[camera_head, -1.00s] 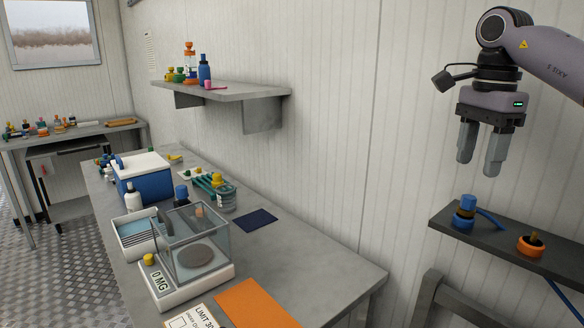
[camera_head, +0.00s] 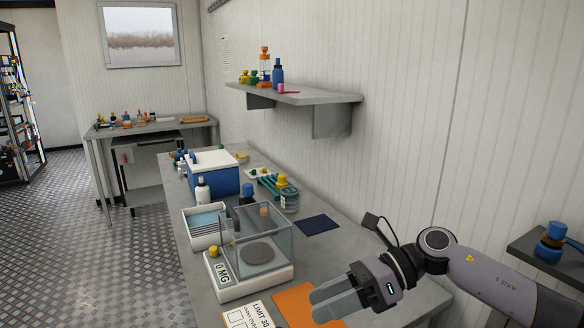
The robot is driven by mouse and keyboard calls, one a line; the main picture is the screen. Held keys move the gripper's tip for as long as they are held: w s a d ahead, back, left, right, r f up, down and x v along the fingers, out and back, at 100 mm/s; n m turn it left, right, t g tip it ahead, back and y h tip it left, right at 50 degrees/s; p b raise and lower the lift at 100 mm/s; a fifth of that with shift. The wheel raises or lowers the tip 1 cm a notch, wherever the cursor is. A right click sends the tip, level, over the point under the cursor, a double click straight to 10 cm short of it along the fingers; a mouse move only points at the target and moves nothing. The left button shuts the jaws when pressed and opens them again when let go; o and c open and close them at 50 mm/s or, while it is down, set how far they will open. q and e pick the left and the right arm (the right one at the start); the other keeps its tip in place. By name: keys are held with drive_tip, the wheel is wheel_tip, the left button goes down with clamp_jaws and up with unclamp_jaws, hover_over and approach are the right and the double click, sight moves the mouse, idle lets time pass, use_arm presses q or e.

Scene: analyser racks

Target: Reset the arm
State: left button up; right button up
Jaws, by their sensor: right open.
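My right arm comes in from the right edge, low in the picture. Its right gripper (camera_head: 330,298) is in front of the table's near right part, over the orange mat (camera_head: 293,303) as I see it. Its two grey fingers point left and a little down, and nothing shows between them. The gap between the fingers is seen at a slant. My left gripper is not in view.
A balance with a glass case (camera_head: 258,245) stands on the grey table (camera_head: 330,257), left of the gripper. Behind it are a blue box (camera_head: 212,178) and a dark blue mat (camera_head: 317,224). A wall shelf (camera_head: 300,97) holds bottles. A dark shelf (camera_head: 530,243) is at right.

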drive_tip(key=s+a+f+m+t+y, duration=0.2)
drive_tip(key=a+m+t+y, duration=0.45)
drive_tip(key=m, duration=0.85)
drive_tip(key=s+d+f+m+t+h, duration=0.3)
drive_tip(key=d+f+m+t+h, duration=1)
drive_tip(key=m, duration=1)
drive_tip(key=s+d+f+m+g+h, duration=0.2)
drive_tip(key=s+d+f+m+g, duration=0.1)
drive_tip(key=s+f, duration=0.4)
drive_tip(key=s+d+f+m+g+h, duration=0.3)
drive_tip(key=s+d+f+m, duration=0.2)
drive_tip(key=s+f+m, duration=0.2)
drive_tip(key=shift+f+g, duration=0.2)
drive_tip(key=shift+g, duration=0.15)
drive_tip(key=shift+w, duration=0.1)
drive_tip(key=shift+c, duration=0.4)
